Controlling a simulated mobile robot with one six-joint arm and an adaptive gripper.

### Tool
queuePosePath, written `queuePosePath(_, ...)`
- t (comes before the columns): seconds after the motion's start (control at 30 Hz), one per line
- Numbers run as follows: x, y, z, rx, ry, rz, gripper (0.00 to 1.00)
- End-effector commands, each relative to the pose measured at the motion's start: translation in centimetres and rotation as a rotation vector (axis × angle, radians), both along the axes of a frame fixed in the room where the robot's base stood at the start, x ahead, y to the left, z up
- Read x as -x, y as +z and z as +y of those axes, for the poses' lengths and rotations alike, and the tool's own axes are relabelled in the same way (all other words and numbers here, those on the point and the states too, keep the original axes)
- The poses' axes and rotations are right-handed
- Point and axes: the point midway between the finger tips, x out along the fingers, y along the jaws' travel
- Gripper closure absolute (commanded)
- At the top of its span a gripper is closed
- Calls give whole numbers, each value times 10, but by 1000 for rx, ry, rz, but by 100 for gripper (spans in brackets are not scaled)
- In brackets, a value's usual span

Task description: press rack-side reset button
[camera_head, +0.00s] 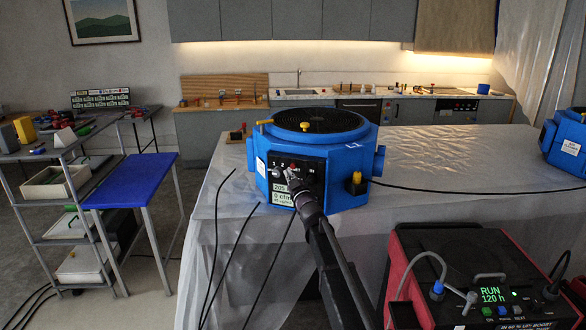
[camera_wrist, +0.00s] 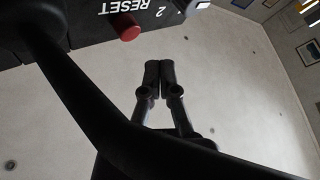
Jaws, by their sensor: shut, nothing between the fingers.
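A blue round drying unit (camera_head: 318,148) with a black top grille stands on the sheet-covered table. Its dark front panel has small displays and controls. In the wrist view a red button (camera_wrist: 125,27) sits on the dark panel (camera_wrist: 85,22) beside white lettering "RESET". My gripper (camera_wrist: 160,68) is shut and empty, its two fingertips side by side. They show below and right of the red button, apart from it in the picture. In the head view my gripper (camera_head: 291,178) is in front of the panel and hides part of it. Contact cannot be told there.
A red machine (camera_head: 470,270) with a green "RUN 120 h" display stands front right. A second blue unit (camera_head: 566,142) is at the right edge. A blue-topped stand (camera_head: 130,180) and a shelf rack are on the left. Black cables hang over the table's front. The sheeted tabletop (camera_head: 460,155) is mostly clear.

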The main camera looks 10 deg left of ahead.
Motion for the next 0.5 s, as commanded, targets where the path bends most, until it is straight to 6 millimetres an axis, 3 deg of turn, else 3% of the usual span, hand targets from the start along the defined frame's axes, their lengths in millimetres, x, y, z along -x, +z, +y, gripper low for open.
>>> queuePosePath(0.5, 32, 0, 5, 0, 1, 0, 100)
